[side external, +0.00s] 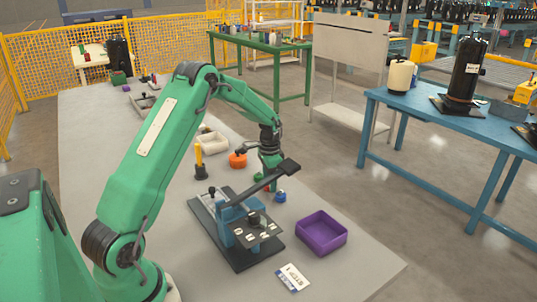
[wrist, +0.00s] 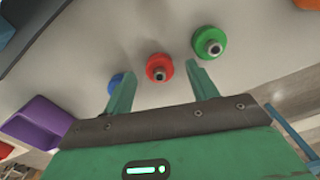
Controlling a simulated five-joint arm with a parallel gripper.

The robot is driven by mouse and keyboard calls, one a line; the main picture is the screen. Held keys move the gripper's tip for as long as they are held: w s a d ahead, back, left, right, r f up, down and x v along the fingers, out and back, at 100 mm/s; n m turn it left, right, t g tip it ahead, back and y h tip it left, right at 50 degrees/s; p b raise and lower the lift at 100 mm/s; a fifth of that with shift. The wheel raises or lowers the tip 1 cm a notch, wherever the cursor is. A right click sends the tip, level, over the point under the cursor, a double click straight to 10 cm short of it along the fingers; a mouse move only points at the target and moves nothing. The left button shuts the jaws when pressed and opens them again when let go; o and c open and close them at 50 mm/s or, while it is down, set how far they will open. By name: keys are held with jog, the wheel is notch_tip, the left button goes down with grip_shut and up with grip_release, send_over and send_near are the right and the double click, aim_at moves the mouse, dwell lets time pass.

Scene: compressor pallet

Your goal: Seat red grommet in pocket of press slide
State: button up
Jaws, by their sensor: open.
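In the side view my gripper (side external: 268,176) is low over the table behind the press, and the red grommet is mostly hidden there. The blue press (side external: 227,222) stands on a dark base with a long black lever and a grey plate in front. I cannot make out the slide's pocket.
A green grommet (wrist: 209,42) lies right of the red one, close to my right finger. A blue grommet (wrist: 115,81) is partly behind my left finger. A purple tray (side external: 321,238), a step card (side external: 292,278) and an orange part (side external: 238,161) are also on the table.

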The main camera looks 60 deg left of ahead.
jog(key=c, duration=1.1)
jog(key=shift+c, duration=0.2)
jog(key=shift+r, duration=0.15)
notch_tip(320, 180, up, 10)
dwell(0.4)
